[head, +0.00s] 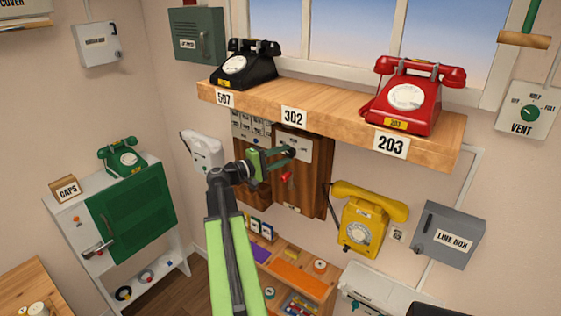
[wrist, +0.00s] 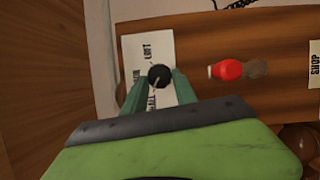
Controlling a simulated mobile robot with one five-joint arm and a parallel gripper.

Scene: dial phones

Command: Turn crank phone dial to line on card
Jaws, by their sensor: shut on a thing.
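The wooden crank phone (head: 318,178) hangs on the wall under the shelf. In the wrist view, its black dial knob (wrist: 159,76) sits on a white card (wrist: 134,48). The card has words printed around the knob; LOFT and HALL can be partly read. My gripper (wrist: 160,84) is shut on the knob, one finger on each side. A pale mark on the knob seems to point down-left, toward HALL. In the head view, my gripper (head: 288,153) is at the phone's upper front and hides the knob. A red-tipped crank (head: 286,176) sits below it; it also shows in the wrist view (wrist: 228,69).
The shelf (head: 330,105) with black (head: 246,64) and red (head: 410,95) phones juts out above my gripper. A yellow phone (head: 365,215) and a grey line box (head: 447,235) are to the right. A SHOP label (wrist: 315,64) is at the wrist view's right edge.

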